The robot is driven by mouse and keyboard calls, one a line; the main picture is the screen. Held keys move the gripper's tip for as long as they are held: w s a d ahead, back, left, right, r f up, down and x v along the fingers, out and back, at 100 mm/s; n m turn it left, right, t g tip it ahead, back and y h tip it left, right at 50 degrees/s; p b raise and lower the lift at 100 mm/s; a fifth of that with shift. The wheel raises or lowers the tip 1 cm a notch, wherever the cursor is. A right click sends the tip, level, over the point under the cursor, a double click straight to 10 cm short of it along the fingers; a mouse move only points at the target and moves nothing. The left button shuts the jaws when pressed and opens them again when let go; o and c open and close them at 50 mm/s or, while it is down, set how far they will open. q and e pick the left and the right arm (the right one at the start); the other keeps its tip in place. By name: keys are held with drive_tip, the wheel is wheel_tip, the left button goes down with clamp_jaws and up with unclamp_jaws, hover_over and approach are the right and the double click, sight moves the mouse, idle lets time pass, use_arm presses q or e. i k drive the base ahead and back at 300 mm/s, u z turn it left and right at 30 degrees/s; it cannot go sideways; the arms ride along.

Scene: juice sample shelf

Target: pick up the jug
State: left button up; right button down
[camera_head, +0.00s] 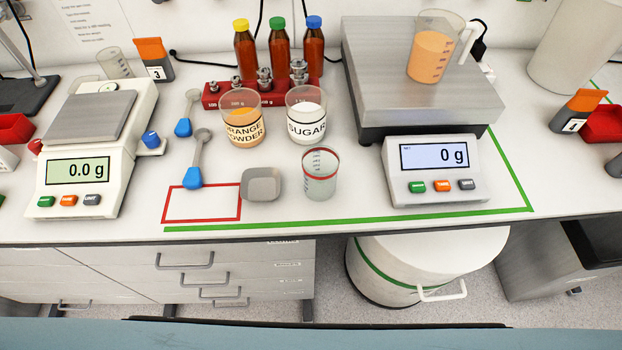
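The jug (431,58) is a clear pitcher with orange liquid in its lower part and a pale handle on its right side. It stands upright on the steel platform of the large scale (375,65), near the platform's middle right. The large scale's display (434,156) reads 0 g. Neither of my grippers shows in the head view.
A small scale (92,145) reading 0.0 g stands left. Cups labelled orange powder (242,120) and sugar (306,117), a clear beaker (320,175) and several capped bottles (279,50) stand left of the large scale. A white bin (570,45) is at back right.

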sight(438, 32)
drive_tip(key=z, duration=1.95)
drive_tip(key=k, duration=1.05)
drive_tip(key=u, duration=1.15)
drive_tip(key=i, duration=0.5)
drive_tip(key=z, duration=0.05)
